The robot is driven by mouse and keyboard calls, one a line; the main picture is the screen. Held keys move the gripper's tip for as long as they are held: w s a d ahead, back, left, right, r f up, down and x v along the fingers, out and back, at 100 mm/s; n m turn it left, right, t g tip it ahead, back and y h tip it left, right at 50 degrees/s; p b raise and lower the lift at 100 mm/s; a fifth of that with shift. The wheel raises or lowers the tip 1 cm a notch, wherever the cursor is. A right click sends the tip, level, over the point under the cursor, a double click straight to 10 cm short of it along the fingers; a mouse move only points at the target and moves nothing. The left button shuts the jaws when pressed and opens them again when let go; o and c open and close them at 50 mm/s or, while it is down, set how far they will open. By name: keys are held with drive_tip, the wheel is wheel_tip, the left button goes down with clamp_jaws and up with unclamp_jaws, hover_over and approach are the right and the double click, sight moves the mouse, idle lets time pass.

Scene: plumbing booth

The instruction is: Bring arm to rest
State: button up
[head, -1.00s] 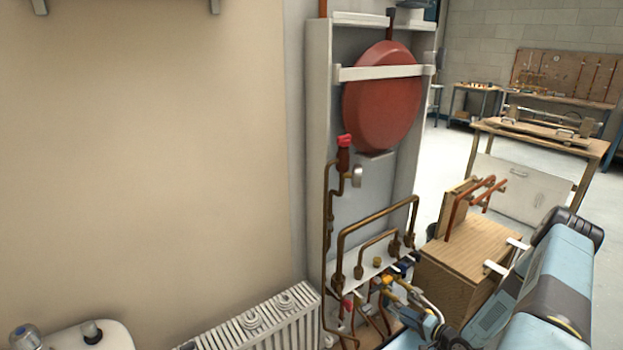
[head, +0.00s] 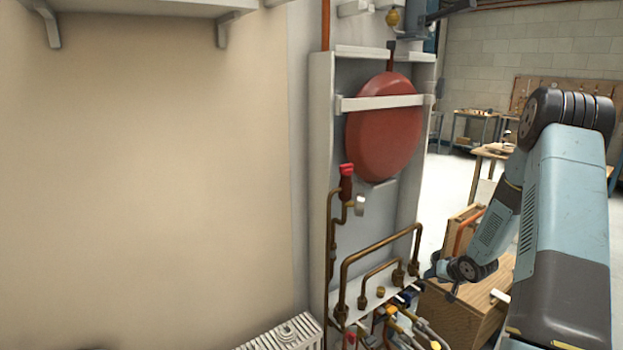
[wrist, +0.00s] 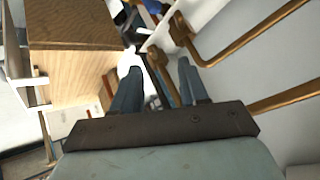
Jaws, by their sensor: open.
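My arm (head: 562,210) is raised and folded on the right side of the head view. Its end reaches down and left toward the copper pipework. My gripper (head: 440,270) is small there, in front of the wooden cabinet and right of the pipes. In the wrist view my gripper (wrist: 157,75) shows two blue-grey fingers, spread apart with nothing between them. Copper pipes (wrist: 240,50) pass on the right of the fingers, apart from them as far as I can tell.
A wooden cabinet (head: 463,317) stands close by my gripper; it also shows in the wrist view (wrist: 70,60). A red expansion vessel (head: 385,130) hangs in the white wall frame (head: 318,200). A white radiator (head: 285,335) is at lower left.

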drive_tip(key=s+a+r+h, duration=0.2)
drive_tip(key=s+r, duration=0.2)
drive_tip(key=r, duration=0.6)
drive_tip(key=s+a+r+n+g+h, duration=0.1)
drive_tip(key=s+a+r, duration=0.15)
drive_tip(key=r, duration=0.65)
drive_tip(key=s+a+r+h, duration=0.2)
drive_tip(key=s+r, duration=0.3)
drive_tip(key=r, duration=0.5)
drive_tip(key=s+a+r+y, duration=0.1)
drive_tip(key=s+a+r, duration=0.2)
drive_tip(key=s, duration=0.6)
drive_tip(key=s+a+r+n+g+y, duration=0.1)
drive_tip(key=s+a+r, duration=0.3)
drive_tip(key=s, duration=0.5)
drive_tip(key=s+a+r+y, duration=0.1)
drive_tip(key=s+a+r, duration=0.2)
drive_tip(key=s, duration=0.6)
drive_tip(key=shift+s+a+r+n+g, duration=0.2)
drive_tip(key=shift+a+r+n+g, duration=0.15)
drive_tip(key=shift+a, duration=0.45)
